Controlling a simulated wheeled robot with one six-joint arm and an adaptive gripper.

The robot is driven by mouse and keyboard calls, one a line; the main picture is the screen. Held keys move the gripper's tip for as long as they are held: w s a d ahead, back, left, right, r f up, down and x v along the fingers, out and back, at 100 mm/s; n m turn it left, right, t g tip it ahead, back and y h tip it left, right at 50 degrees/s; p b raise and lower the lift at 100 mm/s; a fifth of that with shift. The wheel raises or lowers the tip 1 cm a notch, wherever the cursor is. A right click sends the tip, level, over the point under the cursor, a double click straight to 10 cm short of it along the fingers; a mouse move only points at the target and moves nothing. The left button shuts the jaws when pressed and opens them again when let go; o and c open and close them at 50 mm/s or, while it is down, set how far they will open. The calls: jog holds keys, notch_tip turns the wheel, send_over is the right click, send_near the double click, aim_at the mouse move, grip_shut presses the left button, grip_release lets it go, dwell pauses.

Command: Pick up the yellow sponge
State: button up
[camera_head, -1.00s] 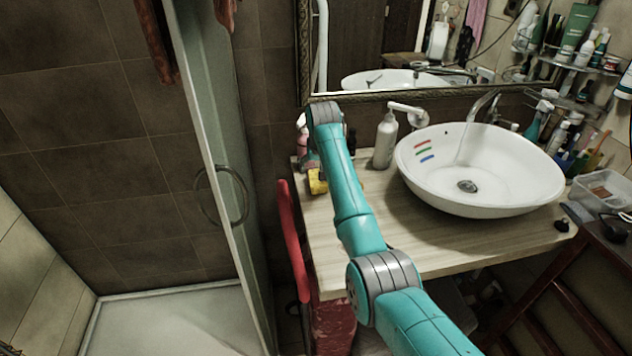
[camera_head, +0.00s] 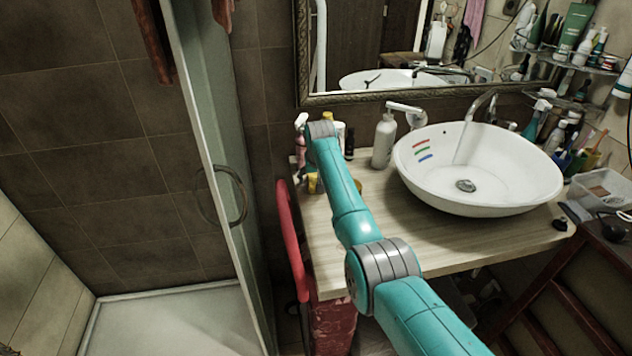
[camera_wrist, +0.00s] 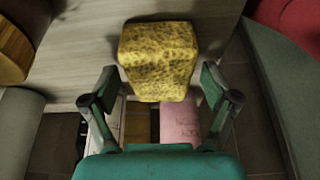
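The yellow sponge (camera_wrist: 158,62) sits near the left end of the countertop. In the head view only a small part of the sponge (camera_head: 312,184) shows beside my arm, which hides the rest. In the wrist view it is centred just above my gripper (camera_wrist: 160,90), with the two fingers spread to its lower left and lower right. My gripper is open and holds nothing; I cannot tell how far above the sponge it is.
A pink bottle (camera_head: 300,150) stands behind the sponge. A white pump bottle (camera_head: 384,142) and the basin (camera_head: 480,190) stand to the right. A brown round object (camera_wrist: 12,50) is near the sponge. The counter (camera_head: 420,236) has free room in front of the basin.

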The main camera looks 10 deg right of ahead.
jog(key=c, duration=0.7)
notch_tip(320, 180, up, 10)
jog(key=shift+r, duration=0.1)
jog(key=shift+o, duration=0.8)
jog(key=c, duration=0.4)
